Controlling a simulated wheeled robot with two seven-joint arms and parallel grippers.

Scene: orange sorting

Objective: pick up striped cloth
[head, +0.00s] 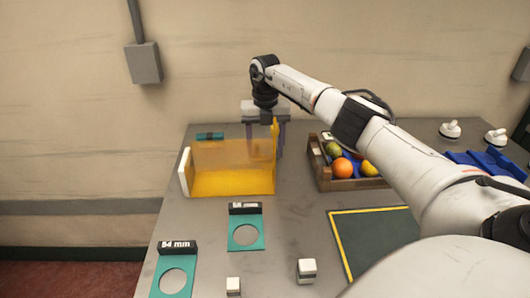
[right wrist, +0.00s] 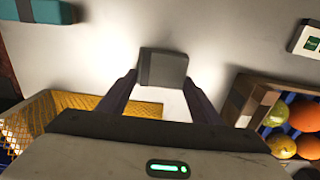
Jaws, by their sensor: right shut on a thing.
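My right gripper (head: 266,137) is at the far side of the table, behind the right end of the yellow crate (head: 232,183). Its fingertips are partly hidden there. In the right wrist view the two dark fingers (right wrist: 160,82) are shut on a grey, block-shaped thing (right wrist: 164,69) with a darker band on its left. I cannot make out clear stripes on it, so I cannot tell if it is the striped cloth. No other cloth with visible stripes shows. My left gripper is not in view.
A wooden crate (head: 348,184) with oranges and other fruit stands right of the gripper. Teal plates with round holes (head: 246,219) and small white blocks (head: 306,271) lie in front. A dark green mat (head: 375,232) with a yellow border lies under my right arm.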

